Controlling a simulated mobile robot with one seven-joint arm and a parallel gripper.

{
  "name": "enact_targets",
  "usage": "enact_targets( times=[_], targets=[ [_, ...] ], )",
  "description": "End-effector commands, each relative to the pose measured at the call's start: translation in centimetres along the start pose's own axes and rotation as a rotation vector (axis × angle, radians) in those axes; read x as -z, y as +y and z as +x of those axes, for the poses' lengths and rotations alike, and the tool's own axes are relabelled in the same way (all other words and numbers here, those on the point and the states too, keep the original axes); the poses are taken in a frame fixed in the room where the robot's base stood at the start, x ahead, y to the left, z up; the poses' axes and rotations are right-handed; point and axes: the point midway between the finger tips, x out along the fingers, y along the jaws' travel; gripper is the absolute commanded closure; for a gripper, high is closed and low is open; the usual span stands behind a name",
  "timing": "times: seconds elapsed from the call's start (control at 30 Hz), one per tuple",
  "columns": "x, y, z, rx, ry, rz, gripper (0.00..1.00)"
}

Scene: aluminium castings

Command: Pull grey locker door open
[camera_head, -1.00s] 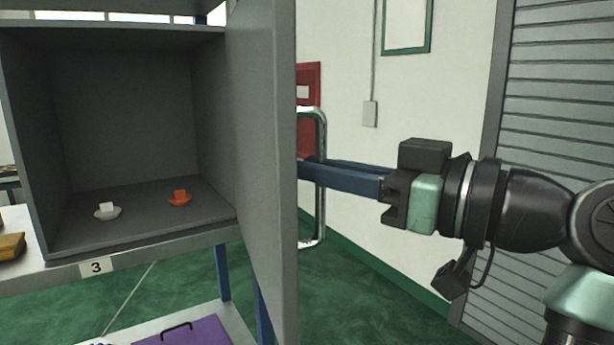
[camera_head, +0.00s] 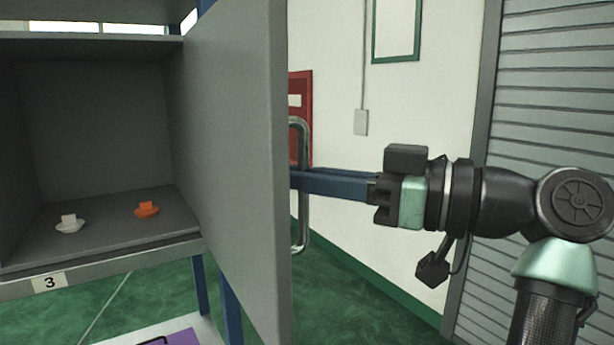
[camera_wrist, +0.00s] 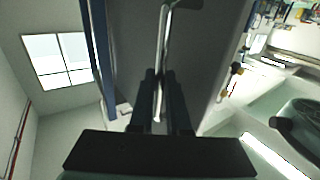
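The grey locker door (camera_head: 232,160) stands open in the head view, swung out to the right of the locker (camera_head: 90,130), with its inner face showing. A metal bar handle (camera_head: 302,225) is on the door's far side and partly hidden by its edge. My gripper (camera_head: 298,180) reaches the handle from the right, with its fingertips partly behind the door edge. In the wrist view, the two dark fingers (camera_wrist: 161,85) stand close on either side of the handle bar (camera_wrist: 162,45), shut on it.
Inside the locker are a white item (camera_head: 69,224) and an orange item (camera_head: 147,209). A label "3" (camera_head: 49,282) is on the front edge below. A purple case (camera_head: 183,337) lies lower down. A wall and slatted shutter (camera_head: 550,130) stand behind my arm.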

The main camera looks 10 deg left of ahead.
Motion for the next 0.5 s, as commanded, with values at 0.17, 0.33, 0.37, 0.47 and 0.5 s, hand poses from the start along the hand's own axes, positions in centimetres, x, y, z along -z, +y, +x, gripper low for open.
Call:
enact_targets(
  times=[0.17, 0.33, 0.37, 0.47, 0.5],
  targets=[
    [0.06, -0.03, 0.16, 0.001, -0.001, 0.000, 0.58],
    [0.05, -0.03, 0.11, 0.000, -0.001, -0.001, 0.55],
    [0.05, -0.02, 0.10, 0.000, 0.000, -0.001, 0.55],
    [0.05, -0.02, 0.08, 0.000, 0.000, -0.001, 0.55],
    [0.04, -0.02, 0.07, 0.000, 0.000, -0.001, 0.55]
  ],
)
